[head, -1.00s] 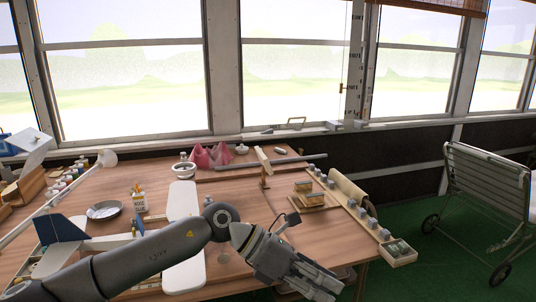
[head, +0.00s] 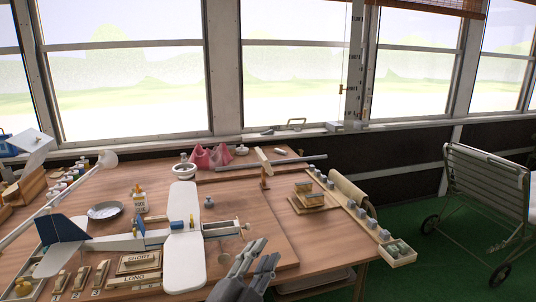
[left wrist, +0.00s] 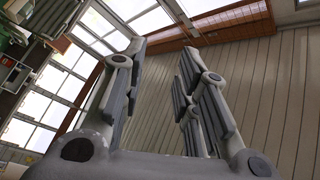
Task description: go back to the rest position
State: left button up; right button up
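My left gripper (head: 262,252) is at the bottom of the head view, in front of the workbench's near edge, with its fingers pointing up. In the left wrist view the two fingers (left wrist: 163,55) stand apart with nothing between them, and the gripper faces up towards the windows and slatted ceiling. My right gripper is in neither view.
The wooden workbench (head: 245,205) carries a model plane with a white wing (head: 184,255), a glue bottle (head: 139,200), a dish (head: 104,210) and blocks marked SHORT and LONG (head: 135,281).

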pick_arm(q)
jog(key=s+a+f+n+g+y, duration=0.4)
jog(key=s+a+f+n, duration=0.15)
jog(key=f, duration=0.45)
jog(key=s+a+f+n+g+y, duration=0.3)
jog(key=s+a+f+n, duration=0.15)
jog(key=a+f, duration=0.35)
jog(key=s+a+f+n+g, duration=0.1)
jog(key=s+a+f+g, duration=0.2)
jog(key=s, duration=0.4)
jog(key=s+a+f+n+g+y, duration=0.1)
jog(key=s+f+g, duration=0.1)
jog(key=s+f, duration=0.35)
jog(key=s+a+f+n+g, duration=0.1)
jog(key=s+a+f+g, duration=0.15)
jog(key=s, duration=0.55)
notch_tip(320, 180, down, 23)
jog(key=d+g+p, duration=0.1)
jog(key=g+p, duration=0.1)
jog(key=s+a+f+p, duration=0.2)
jog(key=s+f, duration=1.2)
jog(key=s, duration=0.3)
jog(key=shift+s+a+f+g, duration=0.2)
jog(key=shift+a+f+g, duration=0.1)
jog(key=shift+a+g, duration=0.15)
